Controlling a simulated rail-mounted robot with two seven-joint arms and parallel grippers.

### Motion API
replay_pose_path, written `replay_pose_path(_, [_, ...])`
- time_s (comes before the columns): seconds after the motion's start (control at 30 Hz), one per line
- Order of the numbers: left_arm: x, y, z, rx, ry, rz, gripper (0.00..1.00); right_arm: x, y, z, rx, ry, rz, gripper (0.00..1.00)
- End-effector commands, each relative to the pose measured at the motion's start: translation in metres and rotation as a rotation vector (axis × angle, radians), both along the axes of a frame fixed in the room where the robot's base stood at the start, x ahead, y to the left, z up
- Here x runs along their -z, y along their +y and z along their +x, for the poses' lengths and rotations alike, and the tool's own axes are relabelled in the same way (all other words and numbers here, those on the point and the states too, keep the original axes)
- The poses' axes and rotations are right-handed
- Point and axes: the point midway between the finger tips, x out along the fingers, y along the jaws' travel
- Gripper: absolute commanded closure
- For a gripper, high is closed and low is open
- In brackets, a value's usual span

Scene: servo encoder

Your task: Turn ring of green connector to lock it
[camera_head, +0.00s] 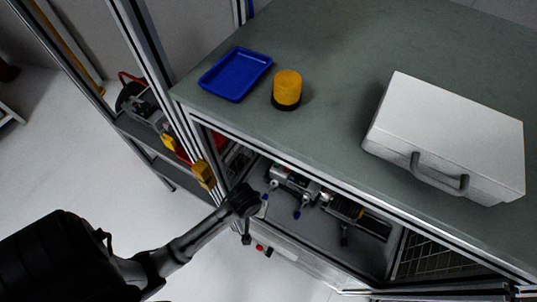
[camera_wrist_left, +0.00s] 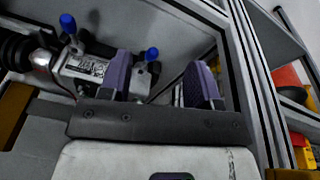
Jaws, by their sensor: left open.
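My left arm comes in from the lower left in the head view, and its dark wrist end hides the fingers there. In the left wrist view my left gripper (camera_wrist_left: 161,75) is open, its two purple-padded fingers apart. A metal unit (camera_wrist_left: 85,67) with a label and blue-capped levers lies beyond the left finger. One blue cap (camera_wrist_left: 152,54) shows between the fingers; I cannot tell any contact. The unit (camera_head: 292,180) also shows in the head view on the lower shelf. A tiny green spot (camera_head: 278,167) is on it; I cannot tell whether it is the connector, and no ring is clear.
The green-grey tabletop (camera_head: 330,95) overhangs the shelf. On it are a blue tray (camera_head: 235,74), a yellow-and-black cylinder (camera_head: 287,89) and a white case (camera_head: 445,130). An aluminium frame post (camera_head: 150,60) stands left of the table.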

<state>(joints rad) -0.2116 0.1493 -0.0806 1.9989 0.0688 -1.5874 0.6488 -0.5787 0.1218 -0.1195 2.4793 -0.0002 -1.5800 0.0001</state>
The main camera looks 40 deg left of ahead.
Motion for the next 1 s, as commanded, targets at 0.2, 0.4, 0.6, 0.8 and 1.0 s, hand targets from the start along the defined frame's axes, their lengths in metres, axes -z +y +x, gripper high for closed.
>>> replay_pose_path(0.2, [-0.037,0.03,0.076,-0.416,0.043,-0.052,0.43,-0.055,0.003,-0.003,0.003,0.006,0.007,0.48])
replay_pose_path(0.4, [-0.077,0.06,0.146,-0.884,0.094,-0.111,0.43,-0.1,0.002,-0.002,0.004,0.003,0.008,0.48])
replay_pose_path(0.6, [-0.106,0.077,0.184,-1.187,0.127,-0.144,0.43,-0.123,0.002,-0.001,0.003,0.001,0.007,0.48])
replay_pose_path(0.8, [-0.111,0.082,0.196,-1.299,0.14,-0.155,0.43,-0.127,0.0,-0.001,-0.001,0.001,0.0,0.48])
replay_pose_path(1.0, [-0.084,0.083,0.196,-1.309,0.144,-0.154,0.43,-0.12,-0.001,-0.001,-0.004,0.001,-0.005,0.48])
